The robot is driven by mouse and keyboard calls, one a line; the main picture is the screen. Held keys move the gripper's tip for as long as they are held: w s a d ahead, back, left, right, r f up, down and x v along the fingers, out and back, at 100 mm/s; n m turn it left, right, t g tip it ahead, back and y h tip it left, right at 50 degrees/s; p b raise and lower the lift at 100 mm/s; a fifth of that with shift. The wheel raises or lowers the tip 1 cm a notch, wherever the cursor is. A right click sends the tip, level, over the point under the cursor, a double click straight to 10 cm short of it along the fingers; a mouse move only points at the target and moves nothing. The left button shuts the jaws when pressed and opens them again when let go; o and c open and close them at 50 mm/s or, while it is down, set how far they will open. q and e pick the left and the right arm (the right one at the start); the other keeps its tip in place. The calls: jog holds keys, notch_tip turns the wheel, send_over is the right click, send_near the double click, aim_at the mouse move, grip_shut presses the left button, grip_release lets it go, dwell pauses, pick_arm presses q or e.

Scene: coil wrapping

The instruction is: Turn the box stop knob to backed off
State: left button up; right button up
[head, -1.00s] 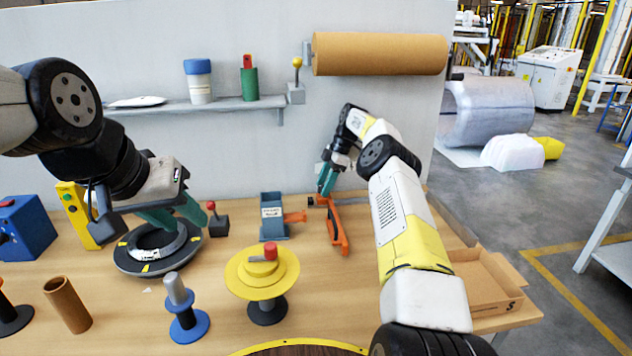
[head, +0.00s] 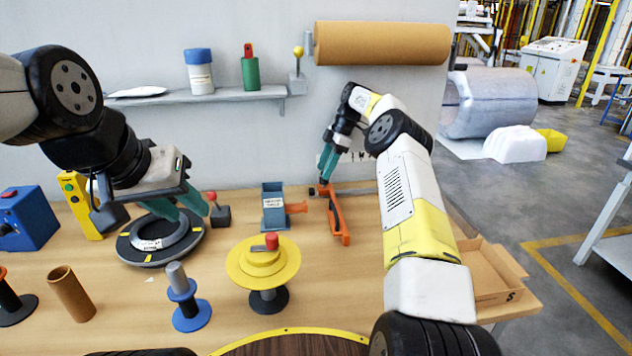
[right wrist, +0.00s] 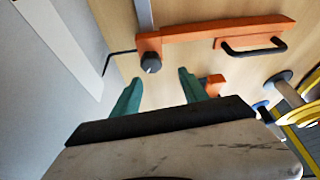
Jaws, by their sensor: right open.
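An orange bar fixture (head: 337,216) lies on the bench. In the right wrist view a dark round knob (right wrist: 151,62) sits on the end block of this fixture (right wrist: 200,30). It is the likeliest box stop knob, but I see no label on it. My right gripper (head: 325,177) is above that end of the fixture. In the right wrist view its teal fingers (right wrist: 160,76) are spread and empty, with the knob just beyond the tips, apparently not touched. My left gripper (head: 191,212) has its fingers apart over the back right of a black ring stand (head: 130,255).
A blue-grey holder (head: 274,212) stands left of the fixture, and a yellow spool stand (head: 240,268) is in front of it. A cardboard box (head: 497,288) lies at the right. A paper roll (head: 380,44) hangs on the wall panel. A bent black rod (right wrist: 118,53) is beside the knob.

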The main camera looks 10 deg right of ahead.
jog(key=s+a+r, duration=0.1)
jog(key=s+a, duration=0.2)
jog(key=s, duration=1.1)
jog(key=shift+s+r, duration=0.15)
jog(key=shift+s, duration=0.2)
